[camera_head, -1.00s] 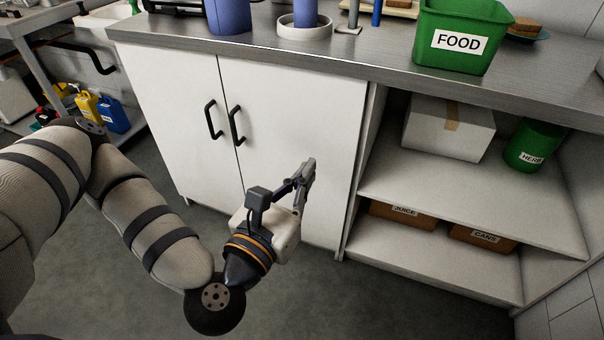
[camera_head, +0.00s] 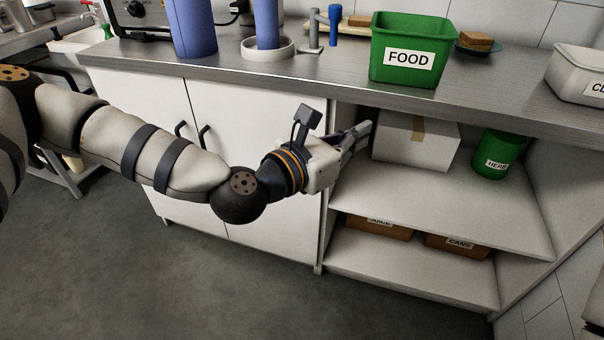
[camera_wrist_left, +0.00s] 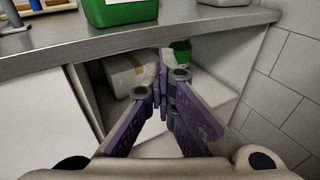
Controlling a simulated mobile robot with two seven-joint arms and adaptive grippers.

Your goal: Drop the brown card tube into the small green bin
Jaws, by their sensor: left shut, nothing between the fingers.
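A green bin (camera_head: 412,68) with a FOOD label stands on the counter near its front edge; its lower part also shows at the top of the left wrist view (camera_wrist_left: 118,12). I cannot make out a brown card tube in either view. My left gripper (camera_head: 364,132) is shut and empty, in front of the cabinet below the counter edge, pointing toward the open shelves. In the left wrist view its purple fingers (camera_wrist_left: 164,82) meet in front of the shelf opening. My right gripper is not in view.
The counter edge (camera_head: 300,72) runs above my left gripper. A white box (camera_head: 415,140) and a green container (camera_head: 499,155) stand on the upper shelf. Blue cylinders (camera_head: 193,28) and a grey bin (camera_head: 580,75) stand on the counter. A brown block (camera_head: 476,39) sits on a plate.

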